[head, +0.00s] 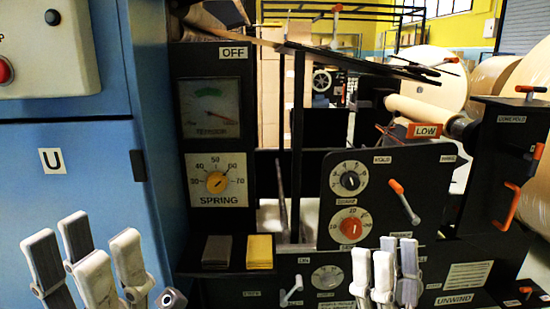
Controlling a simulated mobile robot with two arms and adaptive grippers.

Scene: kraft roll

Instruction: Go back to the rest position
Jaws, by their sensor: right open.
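My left gripper (84,240) is at the lower left of the head view, in front of the blue cabinet. Its grey and white fingers point up and stand apart with nothing between them. My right gripper (386,250) is at the bottom, right of the middle, in front of the lower part of the black machine panel (437,200). Its fingers also point up, and I see no object held there. The lower parts of both grippers are cut off by the picture's edge.
A blue cabinet (70,165) fills the left. The black machine carries a SPRING dial (217,181), a red knob (351,229) and an orange-tipped lever (404,201). A grey block (217,250) and a yellow block (260,251) sit on a ledge. Large paper rolls (490,78) stand at the right.

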